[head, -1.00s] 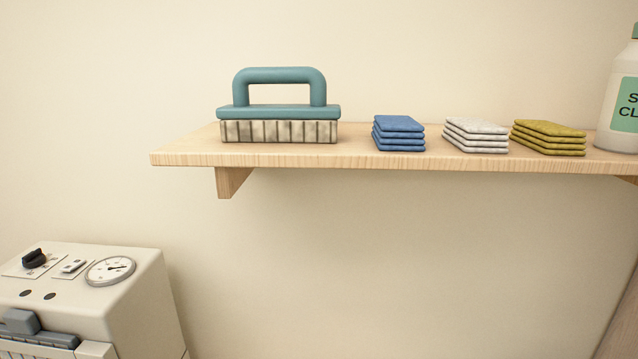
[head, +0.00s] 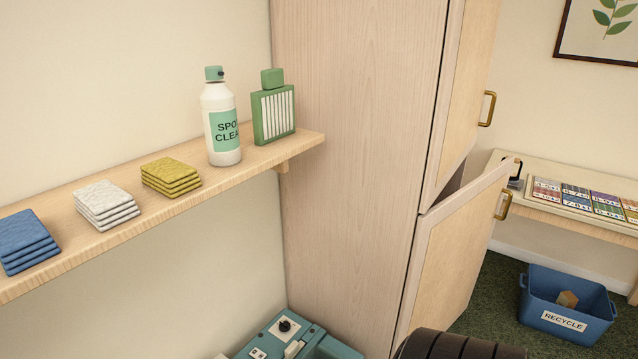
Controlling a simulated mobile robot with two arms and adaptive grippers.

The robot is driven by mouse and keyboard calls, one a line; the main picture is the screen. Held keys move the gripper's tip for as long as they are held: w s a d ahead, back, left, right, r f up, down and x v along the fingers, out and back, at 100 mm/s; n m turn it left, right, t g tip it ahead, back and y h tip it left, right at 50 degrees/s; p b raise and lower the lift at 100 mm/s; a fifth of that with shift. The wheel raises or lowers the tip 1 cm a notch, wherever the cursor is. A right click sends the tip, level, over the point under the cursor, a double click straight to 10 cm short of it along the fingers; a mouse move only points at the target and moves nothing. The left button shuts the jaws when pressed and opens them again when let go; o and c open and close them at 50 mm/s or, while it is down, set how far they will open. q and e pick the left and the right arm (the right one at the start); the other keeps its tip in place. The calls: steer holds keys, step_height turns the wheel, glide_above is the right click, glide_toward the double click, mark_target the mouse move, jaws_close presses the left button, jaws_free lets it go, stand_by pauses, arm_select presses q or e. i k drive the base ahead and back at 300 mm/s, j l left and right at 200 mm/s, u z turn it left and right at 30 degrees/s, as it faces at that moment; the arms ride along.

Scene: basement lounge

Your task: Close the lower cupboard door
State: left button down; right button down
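The tall light-wood cupboard (head: 350,150) stands right of the wall shelf. Its lower door (head: 455,255) is partly open: a dark gap shows along its top edge, and the door stands out from the cupboard front. A brass handle (head: 504,204) is near the door's far upper edge. The upper door (head: 465,95) has a brass handle (head: 488,108) and looks shut or nearly so; I cannot tell exactly. Neither of my grippers is in view.
A teal machine (head: 300,340) and a dark ribbed cylinder (head: 458,346) are low in front. A blue recycle bin (head: 567,312) sits on carpet beyond the door, below a table (head: 590,222).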

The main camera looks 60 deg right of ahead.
mark_target(451, 242)
steer(key=z, duration=2.75)
steer(key=i+l+u, duration=0.1)
steer(key=i, duration=0.3)
steer(key=i+l+u, duration=0.1)
steer(key=i+l, duration=0.25)
